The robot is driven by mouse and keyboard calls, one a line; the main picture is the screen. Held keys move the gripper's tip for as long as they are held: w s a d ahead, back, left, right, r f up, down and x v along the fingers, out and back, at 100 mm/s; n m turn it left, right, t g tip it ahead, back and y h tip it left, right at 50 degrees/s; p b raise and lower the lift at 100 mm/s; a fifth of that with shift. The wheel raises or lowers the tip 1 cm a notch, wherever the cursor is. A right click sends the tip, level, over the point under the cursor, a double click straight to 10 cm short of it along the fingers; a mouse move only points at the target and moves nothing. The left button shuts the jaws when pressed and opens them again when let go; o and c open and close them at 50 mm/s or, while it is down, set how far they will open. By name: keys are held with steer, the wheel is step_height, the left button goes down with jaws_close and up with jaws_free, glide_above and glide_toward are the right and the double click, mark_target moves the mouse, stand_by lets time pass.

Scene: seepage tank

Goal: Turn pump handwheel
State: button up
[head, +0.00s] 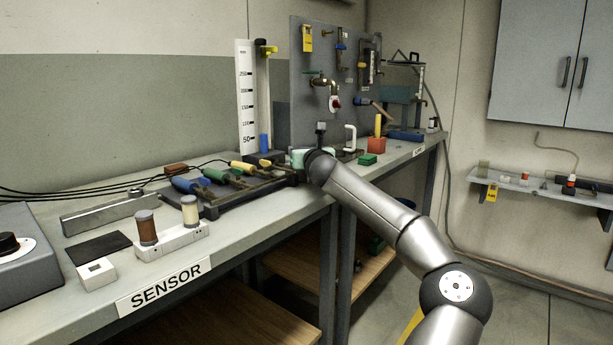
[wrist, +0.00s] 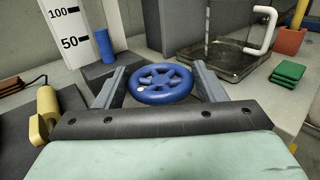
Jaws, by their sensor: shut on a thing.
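The pump handwheel (wrist: 160,84) is a blue spoked wheel, seen from above in the wrist view. It lies flat between the two grey fingers of my gripper (wrist: 158,70), one finger at its left rim and one at its right. My gripper is shut on the wheel. In the head view my gripper (head: 302,158) is at the bench, at the end of my outstretched arm. The handwheel is hidden there behind my wrist, and the pump under the wheel cannot be made out.
A white scale with a blue cylinder (wrist: 104,45) stands close at left. A yellow-handled tool (wrist: 45,112) lies nearer. At right are a shallow tray with a white bent pipe (wrist: 263,30), green pads (wrist: 287,72) and a red pot (wrist: 290,40). A panel (head: 310,60) rises behind.

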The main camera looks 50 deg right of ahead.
steer(key=shift+w+a+f+m+g+h+b, duration=0.15)
steer(key=shift+m+g+h+b, duration=0.45)
steer(key=shift+b, duration=0.45)
steer(key=shift+a+f+m+g+h+b, duration=0.1)
steer(key=shift+m+g+h+b, duration=0.45)
steer(key=shift+b, duration=0.5)
steer(key=shift+r+m+g+h+b, duration=0.15)
steer(key=shift+m+g+h+b, duration=0.5)
steer(key=shift+g+b, duration=0.25)
steer(key=shift+d+r+g, duration=0.1)
steer(key=shift+g, duration=0.25)
steer(key=o, duration=1)
